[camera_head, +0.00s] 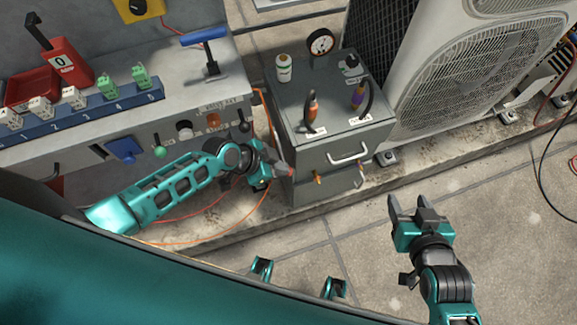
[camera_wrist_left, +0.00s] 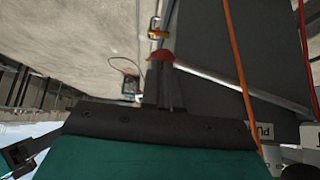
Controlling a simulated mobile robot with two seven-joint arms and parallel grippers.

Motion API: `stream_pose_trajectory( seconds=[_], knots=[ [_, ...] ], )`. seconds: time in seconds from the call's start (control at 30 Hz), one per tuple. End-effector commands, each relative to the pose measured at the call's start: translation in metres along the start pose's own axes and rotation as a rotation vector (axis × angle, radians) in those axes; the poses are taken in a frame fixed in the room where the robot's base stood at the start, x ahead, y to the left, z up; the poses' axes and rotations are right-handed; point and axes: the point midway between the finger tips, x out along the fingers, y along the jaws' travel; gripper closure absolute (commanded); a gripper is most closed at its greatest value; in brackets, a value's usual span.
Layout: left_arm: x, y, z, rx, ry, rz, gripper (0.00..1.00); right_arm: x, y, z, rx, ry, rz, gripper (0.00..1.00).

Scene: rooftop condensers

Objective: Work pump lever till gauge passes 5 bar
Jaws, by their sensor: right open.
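A red knob (camera_wrist_left: 160,55) shows at the fingertips of my left gripper (camera_wrist_left: 163,80) in the left wrist view, with a thin pale bar running right from beside it. In the head view my left gripper (camera_head: 282,172) is at the left side of the grey cabinet, and a bit of red shows at its tips. The fingers look close together, but whether they grip the knob is not clear. The round gauge (camera_head: 320,43) stands at the cabinet's back; its reading is too small to tell. My right gripper (camera_head: 408,203) is open and empty above the paving.
The grey cabinet (camera_head: 322,158) carries two hoses with orange and purple fittings and a white bottle (camera_head: 284,67). A condenser unit (camera_head: 465,75) stands right of it. The bench at left has a blue-handled tee (camera_head: 203,37) and red bin (camera_head: 32,88). Orange cables hang beside the cabinet.

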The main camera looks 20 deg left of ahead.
Motion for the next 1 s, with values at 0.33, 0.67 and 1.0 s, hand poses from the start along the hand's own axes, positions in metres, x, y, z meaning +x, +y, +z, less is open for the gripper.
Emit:
stream_pose_trajectory(
  seconds=[0.33, 0.67, 1.0],
  knots=[
    [0.008, 0.002, 0.006, -0.001, 0.0, 0.004, 1.0, 0.005, 0.0, 0.008, 0.0, -0.001, 0.0, 0.43],
    [-0.005, 0.001, 0.014, 0.001, -0.005, 0.003, 1.0, 0.002, 0.0, 0.003, 0.0, -0.001, 0.0, 0.43],
    [-0.018, 0.001, 0.024, 0.001, 0.0, 0.002, 1.0, 0.0, 0.0, 0.0, 0.0, 0.0, 0.0, 0.43]
  ],
)
